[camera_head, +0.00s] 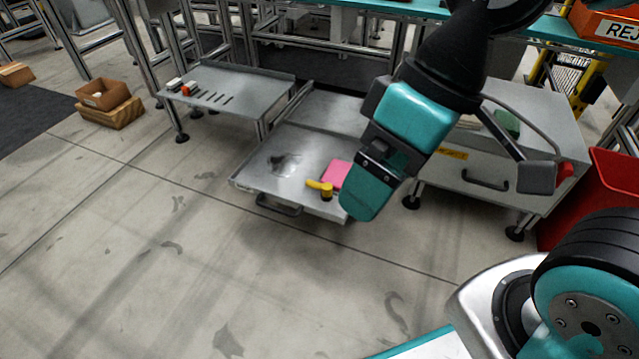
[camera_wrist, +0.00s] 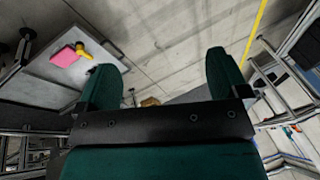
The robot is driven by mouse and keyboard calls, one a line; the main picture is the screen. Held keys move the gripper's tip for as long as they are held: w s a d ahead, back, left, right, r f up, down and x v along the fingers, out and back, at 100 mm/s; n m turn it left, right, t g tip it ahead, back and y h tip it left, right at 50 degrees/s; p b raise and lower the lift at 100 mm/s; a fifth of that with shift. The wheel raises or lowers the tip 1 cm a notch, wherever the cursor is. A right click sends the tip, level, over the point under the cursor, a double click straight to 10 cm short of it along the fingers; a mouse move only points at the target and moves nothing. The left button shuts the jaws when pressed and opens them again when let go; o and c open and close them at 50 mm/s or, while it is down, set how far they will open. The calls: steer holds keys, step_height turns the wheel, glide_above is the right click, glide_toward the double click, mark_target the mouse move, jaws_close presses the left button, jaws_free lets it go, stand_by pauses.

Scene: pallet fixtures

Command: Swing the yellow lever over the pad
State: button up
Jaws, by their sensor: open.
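The yellow lever (camera_head: 316,186) sits on a grey metal tray (camera_head: 262,178). Its round pivot is at the right and its arm points left, beside the pink pad (camera_head: 338,171). The arm does not appear to lie over the pad. In the wrist view, the lever (camera_wrist: 84,49) and the pad (camera_wrist: 62,57) are close together at upper left. My gripper (camera_head: 366,192) is to the right of the lever in the head view, apparently above the tray's right side. In the wrist view, my gripper (camera_wrist: 166,72) has its fingers wide apart with nothing between them.
A grey side table (camera_head: 230,88) with slots stands behind left. A drawer cabinet (camera_head: 490,170) is at the right, and a red bin (camera_head: 610,195) is beyond it. A cardboard box (camera_head: 103,94) sits at far left. The floor in front is clear.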

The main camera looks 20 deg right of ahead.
steer(key=shift+r+p, duration=0.3)
steer(key=c, duration=0.3)
step_height(320, 180, up, 9)
steer(key=p, duration=0.9)
steer(key=shift+r, duration=0.2)
jaws_close()
steer(key=shift+f, duration=0.25)
steer(key=shift+d, duration=0.1)
